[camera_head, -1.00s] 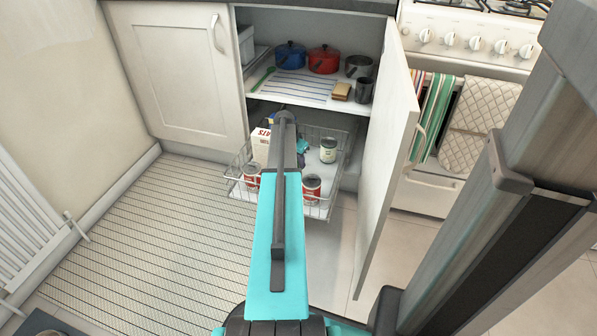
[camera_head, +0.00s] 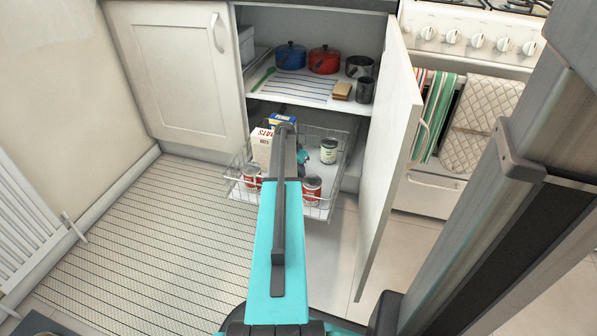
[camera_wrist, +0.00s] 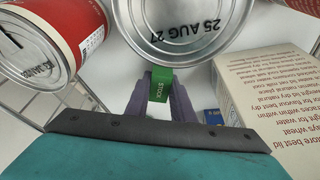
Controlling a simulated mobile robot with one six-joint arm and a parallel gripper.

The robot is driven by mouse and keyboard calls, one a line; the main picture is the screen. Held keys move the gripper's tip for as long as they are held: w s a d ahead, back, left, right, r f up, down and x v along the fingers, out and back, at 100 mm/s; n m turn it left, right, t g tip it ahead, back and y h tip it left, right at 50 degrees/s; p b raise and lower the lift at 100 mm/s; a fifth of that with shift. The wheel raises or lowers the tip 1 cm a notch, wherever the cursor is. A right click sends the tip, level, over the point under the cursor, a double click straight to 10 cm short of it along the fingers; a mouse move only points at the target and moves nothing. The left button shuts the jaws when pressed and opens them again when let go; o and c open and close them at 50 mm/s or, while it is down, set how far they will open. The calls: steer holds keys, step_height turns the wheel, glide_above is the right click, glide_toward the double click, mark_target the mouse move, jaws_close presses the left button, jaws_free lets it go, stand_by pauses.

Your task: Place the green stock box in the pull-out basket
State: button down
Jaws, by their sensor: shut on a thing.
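The green stock box (camera_wrist: 160,86) shows in the wrist view, held between the dark purple fingers of my gripper (camera_wrist: 160,98). The gripper is shut on it. The pull-out basket (camera_head: 345,140) is a white wire basket extended from the open lower cupboard, and my arm reaches over it. In the head view my arm hides the stock box and most of the gripper. In the wrist view the box is close to a large can top; I cannot tell whether it touches the basket floor.
The basket holds an oats carton (camera_head: 262,148), a blue packet (camera_head: 283,120), red-labelled cans (camera_head: 312,190) (camera_wrist: 50,40) and a pale-labelled can (camera_head: 328,150). The open cupboard door (camera_head: 390,150) stands to the right. Pots (camera_head: 323,60) sit on the shelf above.

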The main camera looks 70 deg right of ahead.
steer(key=shift+f, duration=0.1)
steer(key=c, duration=1.5)
jaws_free()
steer(key=shift+c, duration=0.2)
steer(key=p+v, duration=0.5)
steer(key=v, duration=0.7)
steer(key=shift+r, duration=0.25)
